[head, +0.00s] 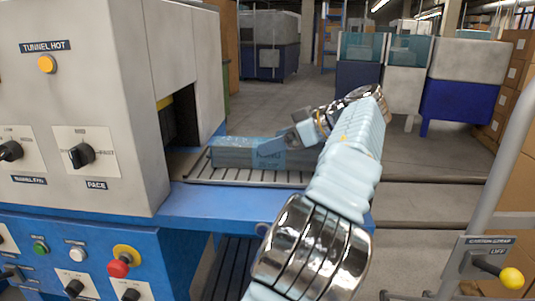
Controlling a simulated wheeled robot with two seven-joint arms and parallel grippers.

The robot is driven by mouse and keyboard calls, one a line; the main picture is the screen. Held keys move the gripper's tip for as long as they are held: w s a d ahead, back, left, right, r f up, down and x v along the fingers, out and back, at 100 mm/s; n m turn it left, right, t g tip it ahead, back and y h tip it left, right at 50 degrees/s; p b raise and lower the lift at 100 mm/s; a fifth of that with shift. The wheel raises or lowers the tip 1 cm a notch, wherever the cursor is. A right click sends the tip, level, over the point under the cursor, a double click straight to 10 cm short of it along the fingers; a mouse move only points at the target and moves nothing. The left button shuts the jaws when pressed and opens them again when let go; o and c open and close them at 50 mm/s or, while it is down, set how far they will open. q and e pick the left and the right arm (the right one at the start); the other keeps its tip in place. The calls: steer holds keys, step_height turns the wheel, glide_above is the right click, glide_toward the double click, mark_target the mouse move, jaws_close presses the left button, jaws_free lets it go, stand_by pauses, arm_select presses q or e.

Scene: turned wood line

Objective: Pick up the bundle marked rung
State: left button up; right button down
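A blue-grey wrapped bundle (232,152) lies on the slatted outfeed of the machine, just outside the tunnel opening. Its front face carries dark lettering that is partly covered and too small to read surely. My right gripper is not in view.
The machine housing (80,110), with knobs and buttons, stands close on the left. The blue outfeed frame (215,203) runs below the slats. A grey post with a yellow-knobbed lever (511,278) is at the right. Cartons (512,85) stack at the far right; grey floor lies behind.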

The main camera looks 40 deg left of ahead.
arm_select(q)
jaws_close()
stand_by(0.4)
